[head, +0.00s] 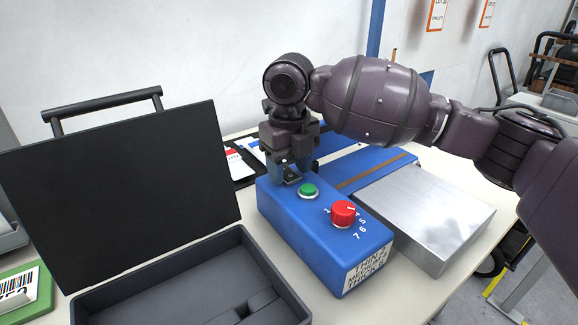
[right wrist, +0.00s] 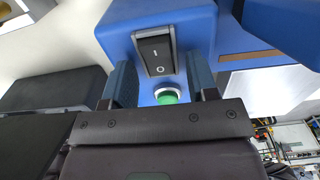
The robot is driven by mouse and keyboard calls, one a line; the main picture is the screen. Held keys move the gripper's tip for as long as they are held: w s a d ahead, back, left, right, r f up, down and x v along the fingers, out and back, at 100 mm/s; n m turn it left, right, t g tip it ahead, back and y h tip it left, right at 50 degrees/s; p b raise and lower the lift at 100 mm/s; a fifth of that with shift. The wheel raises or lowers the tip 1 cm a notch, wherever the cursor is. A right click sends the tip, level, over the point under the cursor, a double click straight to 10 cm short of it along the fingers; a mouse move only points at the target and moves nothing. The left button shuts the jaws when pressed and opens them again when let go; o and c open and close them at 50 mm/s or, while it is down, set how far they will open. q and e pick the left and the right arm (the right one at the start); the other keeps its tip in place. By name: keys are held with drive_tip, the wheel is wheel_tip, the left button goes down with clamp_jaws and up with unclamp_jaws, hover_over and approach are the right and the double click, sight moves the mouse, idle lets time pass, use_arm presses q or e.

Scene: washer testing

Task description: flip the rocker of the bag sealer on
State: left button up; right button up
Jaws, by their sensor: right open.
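The bag sealer is a blue box (head: 315,235) with a green button, a red dial and a blue sealing bar behind it. Its black rocker (right wrist: 156,54), marked I and O in a light frame, shows in the right wrist view beyond the green button (right wrist: 168,96). I cannot tell which side is pressed in. My right gripper (head: 293,172) points down over the far end of the box. In the right wrist view its open fingers (right wrist: 159,65) stand either side of the rocker with nothing between them. The gripper mostly hides the rocker in the head view. My left gripper is not in view.
The red dial (head: 343,213) stands up on the box near the gripper. A silver metal plate (head: 425,215) lies to the right. An open black case (head: 120,190) with a raised lid stands close on the left. A wall rises behind the table.

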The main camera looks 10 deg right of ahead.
drive_tip(key=c, duration=0.9)
drive_tip(key=shift+r+g+p, duration=0.3)
drive_tip(key=shift+w, duration=0.1)
drive_tip(key=shift+f+g+h, duration=0.25)
drive_tip(key=shift+g+h, duration=0.05)
drive_tip(key=o, duration=0.9)
use_arm(q)
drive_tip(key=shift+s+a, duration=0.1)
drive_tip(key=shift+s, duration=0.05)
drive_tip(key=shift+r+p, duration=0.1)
drive_tip(key=shift+p, duration=0.2)
use_arm(e)
drive_tip(key=shift+r, duration=0.1)
